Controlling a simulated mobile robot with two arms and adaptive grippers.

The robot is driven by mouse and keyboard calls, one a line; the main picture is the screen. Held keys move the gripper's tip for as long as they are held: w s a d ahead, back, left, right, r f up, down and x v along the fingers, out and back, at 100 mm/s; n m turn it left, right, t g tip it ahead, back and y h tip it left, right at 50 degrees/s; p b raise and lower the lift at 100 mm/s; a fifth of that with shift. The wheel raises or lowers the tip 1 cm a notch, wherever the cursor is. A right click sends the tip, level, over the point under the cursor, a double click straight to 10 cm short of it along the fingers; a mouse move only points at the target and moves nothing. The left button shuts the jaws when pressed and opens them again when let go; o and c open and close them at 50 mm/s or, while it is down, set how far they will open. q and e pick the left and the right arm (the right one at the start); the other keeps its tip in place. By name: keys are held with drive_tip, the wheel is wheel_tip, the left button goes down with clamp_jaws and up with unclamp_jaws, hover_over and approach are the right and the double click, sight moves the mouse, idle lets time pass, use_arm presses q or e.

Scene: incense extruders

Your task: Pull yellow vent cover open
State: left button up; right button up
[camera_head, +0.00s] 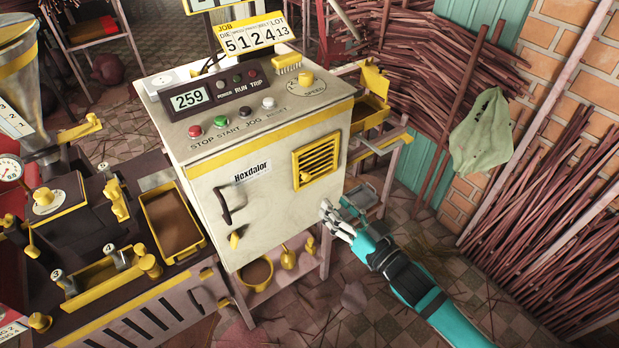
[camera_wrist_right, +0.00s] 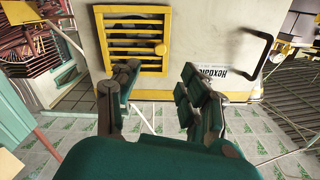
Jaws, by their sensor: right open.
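The yellow vent cover (camera_head: 317,160) is a slatted square on the right part of the cream cabinet's front face. It lies flat against the face and looks shut. In the right wrist view the vent cover (camera_wrist_right: 137,38) is upper left of centre, with a small round yellow knob at its right edge. My right gripper (camera_head: 332,215) is in front of the cabinet, below and right of the vent cover, apart from it. In the right wrist view its fingers (camera_wrist_right: 158,90) are spread with nothing between them. My left gripper is not in view.
The cabinet (camera_head: 262,208) has a dark door handle (camera_head: 224,204) left of the vent. A control panel with buttons tops it. Yellow trays (camera_head: 370,112) stick out on its right. Stick bundles (camera_head: 560,225) lean by the brick wall. Floor around my right arm is open.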

sight(309, 179)
drive_tip(key=x, duration=1.1)
clamp_jaws()
